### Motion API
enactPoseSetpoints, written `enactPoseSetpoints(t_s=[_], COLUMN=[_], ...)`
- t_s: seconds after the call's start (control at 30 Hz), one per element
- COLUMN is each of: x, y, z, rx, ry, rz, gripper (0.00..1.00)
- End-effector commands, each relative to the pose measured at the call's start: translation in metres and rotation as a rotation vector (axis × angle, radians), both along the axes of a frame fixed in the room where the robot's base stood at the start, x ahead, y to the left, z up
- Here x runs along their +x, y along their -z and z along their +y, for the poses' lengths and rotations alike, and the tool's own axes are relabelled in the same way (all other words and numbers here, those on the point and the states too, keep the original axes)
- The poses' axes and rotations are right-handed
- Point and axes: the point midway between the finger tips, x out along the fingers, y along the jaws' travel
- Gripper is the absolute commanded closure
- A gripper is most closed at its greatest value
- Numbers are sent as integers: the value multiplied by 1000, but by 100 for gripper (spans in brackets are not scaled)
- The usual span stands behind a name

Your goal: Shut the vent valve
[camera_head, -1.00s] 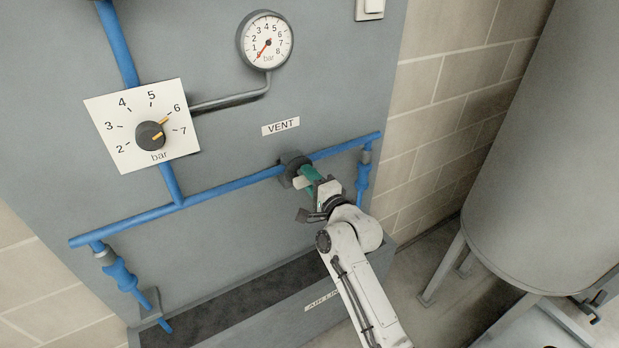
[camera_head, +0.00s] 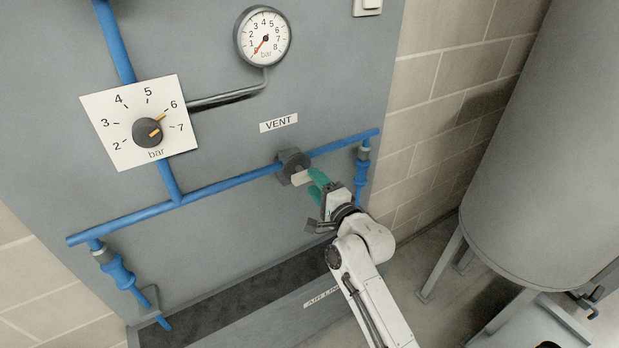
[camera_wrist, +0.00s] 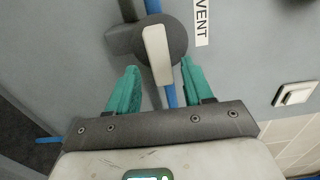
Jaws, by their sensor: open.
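The vent valve (camera_head: 293,163) is a dark round body on the blue pipe, below the VENT label (camera_head: 279,123). Its pale lever (camera_head: 301,178) points toward the lower right side of the body. In the wrist view the lever (camera_wrist: 157,52) lies roughly in line with the blue pipe behind it. My gripper (camera_head: 318,184) is open, with green fingers, just right of and below the lever. In the wrist view its fingertips (camera_wrist: 159,67) are spread on either side of the lever's near end, with clear gaps. Nothing is held.
A dial knob (camera_head: 148,132) on a white plate points near 6. A pressure gauge (camera_head: 264,36) has its red needle at the low end. A trough (camera_head: 250,310) runs along the panel's foot. A large grey tank (camera_head: 545,150) stands on the right. A white switch (camera_wrist: 295,93) is on the panel.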

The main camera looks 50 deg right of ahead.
Motion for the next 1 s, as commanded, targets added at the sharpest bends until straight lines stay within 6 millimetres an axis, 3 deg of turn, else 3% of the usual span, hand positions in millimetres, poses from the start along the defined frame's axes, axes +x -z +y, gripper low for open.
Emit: enactPoseSetpoints(t_s=[0.2, 0.4, 1.0], x=[-39, -60, -64], y=[2, 1, 0], z=[11, 17, 18], rx=[0, 1, 1], ry=[0, 1, 0], rz=[2, 2, 1], gripper=[49, 49, 49])
